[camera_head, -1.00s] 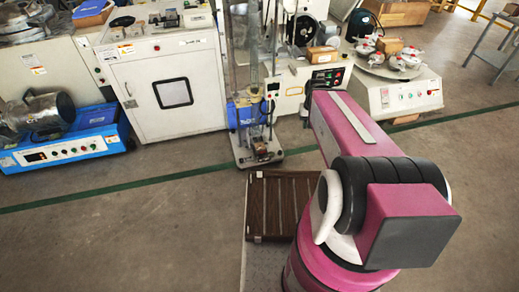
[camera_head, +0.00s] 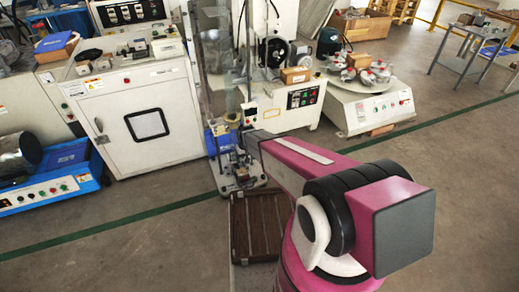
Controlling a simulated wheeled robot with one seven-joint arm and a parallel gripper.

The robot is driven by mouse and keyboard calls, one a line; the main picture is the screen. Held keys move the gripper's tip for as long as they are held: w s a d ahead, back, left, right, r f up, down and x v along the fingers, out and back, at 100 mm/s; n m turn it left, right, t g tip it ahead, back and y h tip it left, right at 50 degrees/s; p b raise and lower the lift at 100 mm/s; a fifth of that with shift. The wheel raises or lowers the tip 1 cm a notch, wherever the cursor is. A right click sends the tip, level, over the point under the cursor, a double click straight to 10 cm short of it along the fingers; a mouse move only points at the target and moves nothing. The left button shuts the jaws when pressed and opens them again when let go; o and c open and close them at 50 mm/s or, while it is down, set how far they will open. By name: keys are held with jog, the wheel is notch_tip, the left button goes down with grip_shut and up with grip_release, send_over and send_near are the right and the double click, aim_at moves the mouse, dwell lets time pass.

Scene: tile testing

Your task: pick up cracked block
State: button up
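I cannot tell for certain which block is cracked. A brown block (camera_head: 295,75) lies on the white machine with the black round part. Another brown block (camera_head: 357,64) is on the platform of the round-topped machine, and a tan block (camera_head: 381,130) is at that machine's base. Something small and brownish (camera_head: 243,178) rests on the foot of the tall column machine, too small to make out. My magenta arm reaches forward and left, its far end beside this machine. My gripper is not visible; the arm's far end hides that area.
The tall column machine (camera_head: 222,95) stands directly ahead. A white cabinet (camera_head: 150,122) and a blue-based machine (camera_head: 50,185) are at left. A brown slatted platform (camera_head: 257,225) lies under my arm. The round-topped machine (camera_head: 370,100) is at right; floor (camera_head: 470,200) is clear at right.

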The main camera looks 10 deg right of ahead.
send_over(242, 172)
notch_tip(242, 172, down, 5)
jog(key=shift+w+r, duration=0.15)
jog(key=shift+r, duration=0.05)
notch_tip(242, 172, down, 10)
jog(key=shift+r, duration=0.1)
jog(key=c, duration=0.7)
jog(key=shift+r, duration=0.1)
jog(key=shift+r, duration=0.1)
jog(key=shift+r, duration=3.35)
